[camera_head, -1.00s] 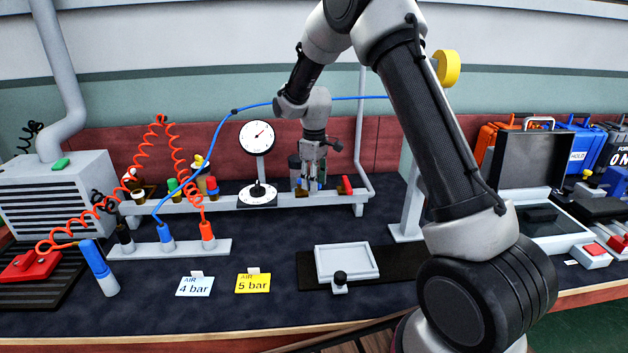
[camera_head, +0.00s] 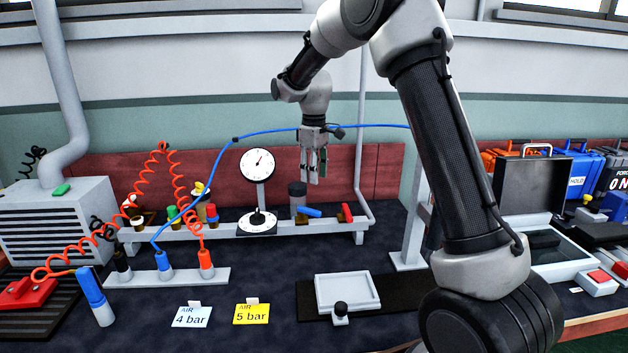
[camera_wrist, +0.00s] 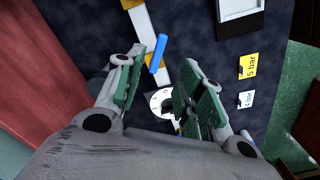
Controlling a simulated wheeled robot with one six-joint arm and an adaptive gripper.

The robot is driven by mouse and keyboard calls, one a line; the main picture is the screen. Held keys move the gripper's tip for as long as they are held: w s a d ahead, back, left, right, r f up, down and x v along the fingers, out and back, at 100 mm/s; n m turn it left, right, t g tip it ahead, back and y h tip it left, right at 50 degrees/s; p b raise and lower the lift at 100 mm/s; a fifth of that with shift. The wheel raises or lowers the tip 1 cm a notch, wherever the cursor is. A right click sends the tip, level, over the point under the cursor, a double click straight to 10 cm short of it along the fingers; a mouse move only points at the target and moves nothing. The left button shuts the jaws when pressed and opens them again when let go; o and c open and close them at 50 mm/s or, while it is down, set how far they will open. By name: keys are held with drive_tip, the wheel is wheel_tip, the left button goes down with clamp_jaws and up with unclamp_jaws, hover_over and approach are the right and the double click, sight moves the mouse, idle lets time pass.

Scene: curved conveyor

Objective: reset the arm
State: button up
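My gripper (camera_head: 314,172) hangs fingers-down above the rear rail (camera_head: 330,227), near its right end, in the head view. In the wrist view my gripper (camera_wrist: 155,92) has its two green-padded fingers spread apart with nothing between the pads. Below it a blue-handled valve (camera_head: 309,212) sits on the rail; its blue handle (camera_wrist: 158,53) shows beyond the fingertips in the wrist view. A red-handled valve (camera_head: 346,212) stands just right of it. The fingers are clear of both.
A dial gauge (camera_head: 257,164) stands left of my gripper. A blue hose (camera_head: 270,132) runs across behind or beside the wrist; I cannot tell which. A dark cylinder (camera_head: 298,196) stands by the rail. A grey tray (camera_head: 347,276) lies in front, with cards (camera_head: 252,314) to its left.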

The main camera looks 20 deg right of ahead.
drive_tip(key=s+d+r+m+t, duration=0.1)
drive_tip(key=s+d+r+m, duration=0.2)
drive_tip(key=s, duration=0.9)
drive_tip(key=s+d+r+m+t, duration=0.2)
drive_tip(key=s+d+r+m, duration=0.1)
drive_tip(key=s, duration=1)
drive_tip(key=s+d+r+m+t, duration=0.1)
drive_tip(key=s+d+r, duration=0.3)
drive_tip(key=s, duration=0.8)
drive_tip(key=shift+s+d+r+m, duration=0.3)
drive_tip(key=shift+d+m, duration=0.25)
drive_tip(key=shift+m, duration=0.35)
